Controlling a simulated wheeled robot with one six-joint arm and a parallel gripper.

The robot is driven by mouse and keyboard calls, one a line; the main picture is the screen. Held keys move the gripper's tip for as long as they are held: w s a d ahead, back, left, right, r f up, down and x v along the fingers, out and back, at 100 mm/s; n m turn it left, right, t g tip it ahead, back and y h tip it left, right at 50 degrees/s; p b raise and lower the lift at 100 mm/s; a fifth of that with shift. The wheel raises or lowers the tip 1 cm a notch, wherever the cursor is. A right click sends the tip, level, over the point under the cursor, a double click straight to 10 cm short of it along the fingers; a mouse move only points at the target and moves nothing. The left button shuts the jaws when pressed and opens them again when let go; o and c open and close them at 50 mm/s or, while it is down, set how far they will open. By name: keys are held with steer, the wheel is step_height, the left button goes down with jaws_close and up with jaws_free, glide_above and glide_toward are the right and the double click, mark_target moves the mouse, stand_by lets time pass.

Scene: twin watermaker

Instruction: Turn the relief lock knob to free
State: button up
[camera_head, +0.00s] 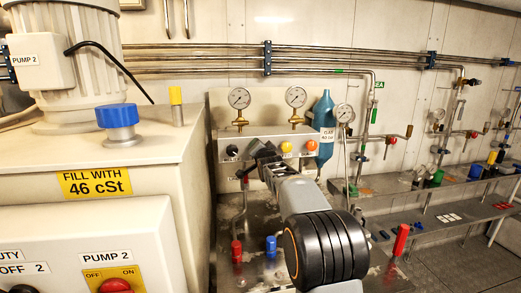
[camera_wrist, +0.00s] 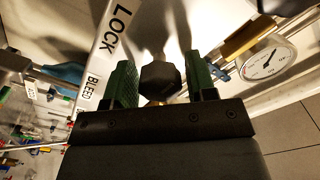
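A dark, faceted knob (camera_wrist: 160,80) sits between the two green fingers of my gripper (camera_wrist: 162,84) in the wrist view. The fingers stand apart on either side of it, with a narrow gap showing at the right finger; firm contact is not visible. A white label reading LOCK (camera_wrist: 115,30) is on the panel beside the knob. In the head view my gripper (camera_head: 262,152) is at the front of the grey valve block (camera_head: 225,150) and hides the knob there. The knob's pointer direction cannot be made out.
On the block, a black knob (camera_head: 233,151) is left of my gripper, with yellow (camera_head: 286,147) and orange (camera_head: 312,145) knobs to its right. Two gauges (camera_head: 239,98) (camera_head: 296,97) stand above. A blue bottle (camera_head: 325,120) is at right; the Pump 2 cabinet (camera_head: 150,150) borders the left.

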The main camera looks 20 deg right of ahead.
steer(key=shift+o, duration=0.9)
steer(key=s+a+b, duration=0.2)
steer(key=s, duration=1.1)
steer(key=shift+s+a, duration=0.3)
steer(key=shift+a, duration=0.1)
